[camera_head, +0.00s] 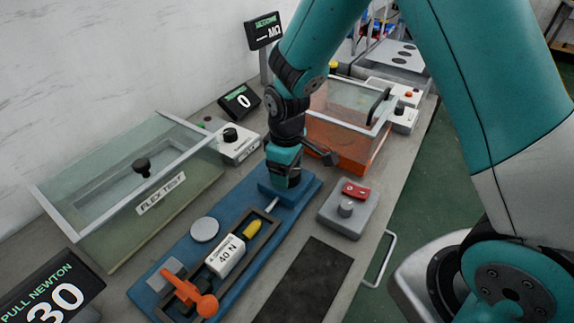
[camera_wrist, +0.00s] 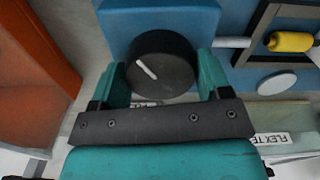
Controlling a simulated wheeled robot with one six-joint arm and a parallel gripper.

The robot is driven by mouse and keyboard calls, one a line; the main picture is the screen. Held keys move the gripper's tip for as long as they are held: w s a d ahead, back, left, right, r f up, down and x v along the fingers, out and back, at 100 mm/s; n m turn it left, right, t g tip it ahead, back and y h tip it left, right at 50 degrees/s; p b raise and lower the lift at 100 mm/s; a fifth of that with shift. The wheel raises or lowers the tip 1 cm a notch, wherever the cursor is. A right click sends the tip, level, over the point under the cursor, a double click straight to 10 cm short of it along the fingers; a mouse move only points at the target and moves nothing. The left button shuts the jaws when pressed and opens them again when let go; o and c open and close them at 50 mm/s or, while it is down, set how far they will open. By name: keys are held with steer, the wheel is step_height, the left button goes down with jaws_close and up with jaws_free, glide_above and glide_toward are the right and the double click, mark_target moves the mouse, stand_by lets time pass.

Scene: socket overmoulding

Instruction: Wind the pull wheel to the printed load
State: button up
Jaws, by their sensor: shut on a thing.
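The pull wheel is a round black knob (camera_wrist: 162,66) with a white pointer line, on a blue block (camera_wrist: 190,18). My gripper (camera_wrist: 161,78) has a finger on each side of it and is shut on it. In the head view my gripper (camera_head: 285,178) comes down over the blue block at the far end of the blue base (camera_head: 185,238) and hides the wheel. A white block (camera_head: 226,256) printed "40 N" sits in a dark frame on the base. The PULL NEWTON display (camera_head: 55,297) reads 30, with its lower edge cut off.
An orange clamp handle (camera_head: 188,292) is at the near end of the base. The glass-lidded FLEX TEST box (camera_head: 130,190) stands left, an orange box (camera_head: 340,145) behind. A grey box with a red switch (camera_head: 347,208) is to the right. A second display (camera_head: 240,101) reads 0.

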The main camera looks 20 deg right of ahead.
steer(key=shift+m+p, duration=0.35)
steer(key=shift+m, duration=1.25)
steer(key=shift+w, duration=0.1)
steer(key=o, duration=0.9)
steer(key=shift+r, duration=0.1)
step_height(320, 180, up, 17)
steer(key=shift+r, duration=0.15)
